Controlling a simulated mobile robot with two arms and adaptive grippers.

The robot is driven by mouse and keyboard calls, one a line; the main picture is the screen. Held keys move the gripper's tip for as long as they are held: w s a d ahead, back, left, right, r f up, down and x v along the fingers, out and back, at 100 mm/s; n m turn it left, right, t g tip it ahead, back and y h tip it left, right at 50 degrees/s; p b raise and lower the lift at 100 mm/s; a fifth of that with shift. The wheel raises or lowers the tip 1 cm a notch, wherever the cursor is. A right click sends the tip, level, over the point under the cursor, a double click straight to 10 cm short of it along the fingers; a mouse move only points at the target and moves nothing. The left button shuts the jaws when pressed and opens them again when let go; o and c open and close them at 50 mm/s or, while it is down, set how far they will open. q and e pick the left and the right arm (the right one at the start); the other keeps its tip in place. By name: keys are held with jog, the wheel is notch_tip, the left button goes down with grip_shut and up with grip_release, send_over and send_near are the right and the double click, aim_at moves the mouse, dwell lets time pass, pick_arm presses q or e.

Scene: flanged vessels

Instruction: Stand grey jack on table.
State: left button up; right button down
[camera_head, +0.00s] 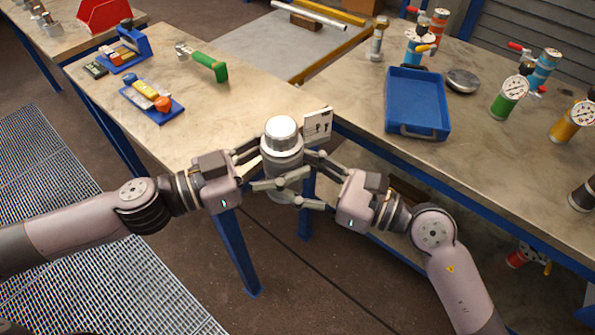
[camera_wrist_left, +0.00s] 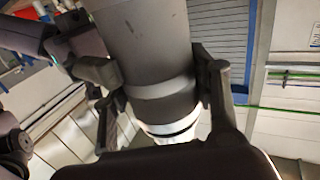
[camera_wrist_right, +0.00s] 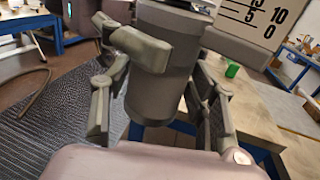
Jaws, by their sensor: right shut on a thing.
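The grey jack (camera_head: 283,165) is a thick cylinder with a silver top and a white scale plate (camera_head: 317,125) at its side. It is held in the air, roughly upright, at the gap between the tables. My right gripper (camera_head: 312,178) is shut on its body from the right. My left gripper (camera_head: 262,167) reaches around it from the left, its fingers apart on either side of the body. The jack fills the middle of the left wrist view (camera_wrist_left: 150,50) and right wrist view (camera_wrist_right: 160,80). The left table (camera_head: 200,118) has bare top beside the jack.
On the left table are blue trays (camera_head: 150,102) with small parts and a green-handled tool (camera_head: 210,66). The right table (camera_head: 480,150) carries a blue tray (camera_head: 417,105), a metal disc (camera_head: 463,80) and gauge-topped vessels (camera_head: 508,98). The left table's near right part is clear.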

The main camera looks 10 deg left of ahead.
pick_arm(q)
jog(key=o, duration=0.5)
jog(key=shift+s+d, duration=0.1)
jog(key=shift+s, duration=0.05)
